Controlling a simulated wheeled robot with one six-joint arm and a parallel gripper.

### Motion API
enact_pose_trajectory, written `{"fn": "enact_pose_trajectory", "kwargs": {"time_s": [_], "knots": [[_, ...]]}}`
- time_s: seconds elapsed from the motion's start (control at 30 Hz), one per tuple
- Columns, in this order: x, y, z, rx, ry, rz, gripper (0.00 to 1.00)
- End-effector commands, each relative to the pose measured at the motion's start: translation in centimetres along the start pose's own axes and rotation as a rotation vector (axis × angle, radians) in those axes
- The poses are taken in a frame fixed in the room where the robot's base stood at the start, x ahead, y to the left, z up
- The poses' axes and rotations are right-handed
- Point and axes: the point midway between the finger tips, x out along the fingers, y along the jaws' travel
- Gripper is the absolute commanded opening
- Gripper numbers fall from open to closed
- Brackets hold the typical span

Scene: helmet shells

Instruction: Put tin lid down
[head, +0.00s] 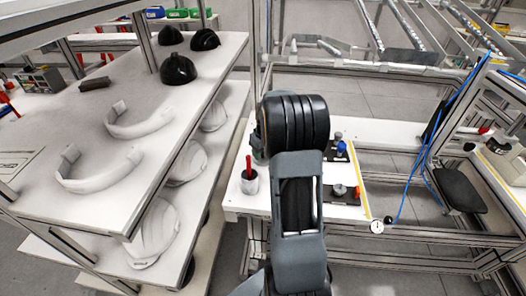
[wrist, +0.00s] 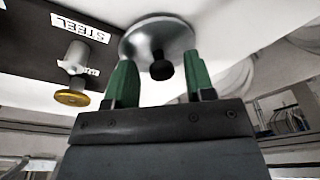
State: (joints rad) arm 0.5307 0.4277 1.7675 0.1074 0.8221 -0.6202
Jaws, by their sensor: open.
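The tin lid (wrist: 150,38), a round silver disc with a black knob (wrist: 162,70), shows at the top middle of the wrist view against a white surface. My gripper (wrist: 160,72) has two green fingers standing apart, one on each side of the knob. The knob shows in the gap, and I see no finger clearly touching it. Whether the lid rests fully on the surface is hard to tell. In the head view my arm hides the gripper, and I cannot make out the lid.
A dark mat (wrist: 25,38) labelled STEEL lies beside the lid, with a metal piece with a brass end (wrist: 72,75). In the head view, a white table (head: 348,207) carries a cup (head: 249,182) with a red item. A shelf (head: 60,125) with helmet shells stands left.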

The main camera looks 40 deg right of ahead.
Motion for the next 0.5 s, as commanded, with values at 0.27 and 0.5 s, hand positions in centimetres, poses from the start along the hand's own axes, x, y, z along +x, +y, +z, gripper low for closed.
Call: {"fn": "enact_pose_trajectory", "kwargs": {"time_s": [0.27,0.5], "knots": [[-3.9,0.1,-0.2,0.000,0.005,0.003,0.49],[-8.7,0.1,-0.2,0.000,0.003,0.003,0.49]]}}
